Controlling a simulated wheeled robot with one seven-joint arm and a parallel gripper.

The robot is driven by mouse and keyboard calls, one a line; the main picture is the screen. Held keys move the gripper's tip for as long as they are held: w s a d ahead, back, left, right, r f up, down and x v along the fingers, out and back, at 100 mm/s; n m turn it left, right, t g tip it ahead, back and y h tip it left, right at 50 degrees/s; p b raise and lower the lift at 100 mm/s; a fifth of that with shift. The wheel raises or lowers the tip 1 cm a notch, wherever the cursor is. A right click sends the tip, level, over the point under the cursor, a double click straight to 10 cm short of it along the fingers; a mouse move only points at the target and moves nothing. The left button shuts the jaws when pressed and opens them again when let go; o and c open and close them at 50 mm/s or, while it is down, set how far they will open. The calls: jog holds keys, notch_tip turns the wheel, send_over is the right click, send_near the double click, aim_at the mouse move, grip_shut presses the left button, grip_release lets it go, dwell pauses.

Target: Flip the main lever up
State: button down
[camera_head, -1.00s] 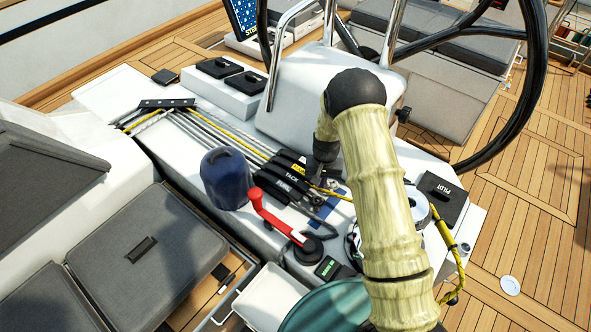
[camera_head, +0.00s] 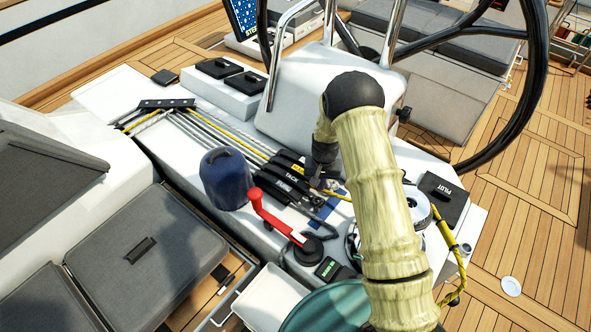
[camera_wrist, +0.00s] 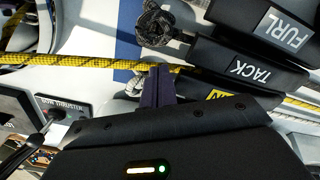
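The black rope clutches sit on the white console, with levers labelled FURL (camera_wrist: 288,30) and TACK (camera_wrist: 248,68) lying down side by side. Beside TACK is a lever with a yellow label, the main lever (camera_wrist: 222,95); my gripper body hides most of it in the wrist view. In the head view this lever (camera_head: 299,168) shows only partly beside my wrist. My gripper (camera_wrist: 158,70) has its dark purple fingers together, just off the lever's end, over the yellow-black rope (camera_wrist: 90,62). I see nothing between the fingers. Whether they touch the lever is unclear.
A red-handled throttle (camera_head: 275,218) and a blue covered winch (camera_head: 226,178) stand left of my arm. A silver winch (camera_head: 418,205) and the PILOT box (camera_head: 442,197) are to its right. The bow thruster panel (camera_wrist: 58,110) is at the wrist view's left.

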jog(key=shift+w+a, duration=0.25)
jog(key=shift+a, duration=0.1)
jog(key=shift+r, duration=0.1)
jog(key=shift+w+a+r+p, duration=0.15)
jog(key=shift+r+p, duration=0.15)
jog(key=shift+r, duration=0.2)
jog(key=shift+a+r+p, duration=0.1)
jog(key=shift+r+p, duration=0.15)
jog(key=shift+r, duration=0.2)
jog(key=shift+w+a+r, duration=0.1)
jog(key=shift+r, duration=0.05)
